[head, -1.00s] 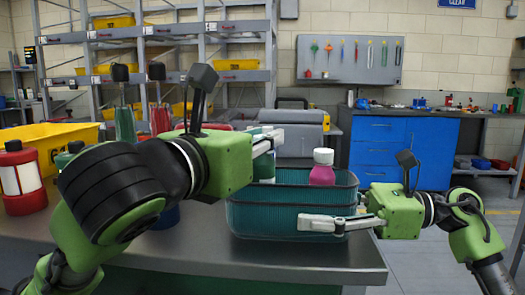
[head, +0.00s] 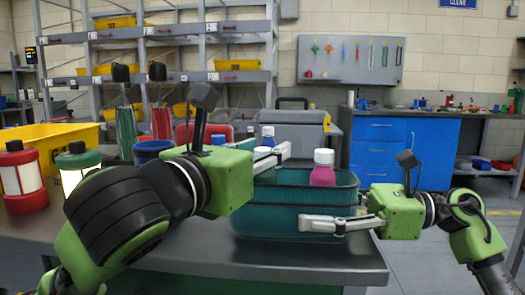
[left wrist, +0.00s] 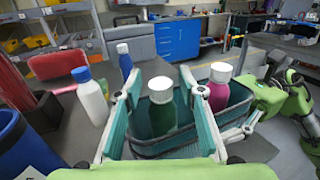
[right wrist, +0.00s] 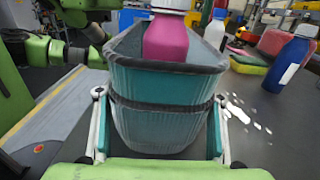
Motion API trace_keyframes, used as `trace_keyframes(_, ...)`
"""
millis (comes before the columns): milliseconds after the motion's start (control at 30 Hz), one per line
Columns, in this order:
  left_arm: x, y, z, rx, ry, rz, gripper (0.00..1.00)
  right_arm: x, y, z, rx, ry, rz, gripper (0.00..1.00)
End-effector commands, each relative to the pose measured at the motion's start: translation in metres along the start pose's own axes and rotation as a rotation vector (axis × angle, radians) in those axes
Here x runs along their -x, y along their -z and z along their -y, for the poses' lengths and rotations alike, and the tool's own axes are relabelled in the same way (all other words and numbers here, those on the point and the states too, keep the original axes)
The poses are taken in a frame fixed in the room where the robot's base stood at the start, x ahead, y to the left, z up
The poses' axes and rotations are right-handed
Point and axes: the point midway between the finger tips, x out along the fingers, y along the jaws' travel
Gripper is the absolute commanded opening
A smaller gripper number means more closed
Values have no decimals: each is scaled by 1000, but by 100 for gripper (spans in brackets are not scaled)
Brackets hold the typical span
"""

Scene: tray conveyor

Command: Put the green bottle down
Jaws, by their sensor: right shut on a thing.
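The green bottle (left wrist: 163,117) has a white cap and stands upright inside the teal basket (head: 290,222), at its left side in the head view. My left gripper (left wrist: 160,75) is open, with one finger on each side of the bottle and gaps showing between. In the head view the left gripper (head: 275,156) partly hides the bottle. A pink bottle (head: 323,170) with a white cap stands in the same basket. My right gripper (right wrist: 158,115) is shut on the basket, with its fingers at opposite sides of the near end. The green bottle's base is hidden.
A white bottle (left wrist: 92,98) and a blue bottle (left wrist: 125,62) stand on the table outside the basket. Lanterns (head: 22,177) and a yellow bin (head: 60,138) are at the left. The table front (head: 290,262) is clear.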

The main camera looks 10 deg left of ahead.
Motion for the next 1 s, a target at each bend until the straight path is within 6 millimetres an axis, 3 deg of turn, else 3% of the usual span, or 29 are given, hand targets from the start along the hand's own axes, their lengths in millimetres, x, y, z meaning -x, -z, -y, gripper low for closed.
trace_keyframes(500,69,-3,0,-1,-1,2,36,0,0,0,1,0,0,35)
trace_keyframes(833,75,-2,0,0,0,0,36,0,0,0,1,0,0,35)
trace_keyframes(867,75,-2,0,0,0,0,36,0,0,0,1,0,0,63)
trace_keyframes(900,75,-2,0,0,0,0,36,0,0,0,1,0,0,73)
trace_keyframes(933,75,-2,0,0,0,0,36,0,0,0,1,0,0,81)
trace_keyframes(1000,75,-2,0,0,0,0,36,0,0,0,1,0,0,81)
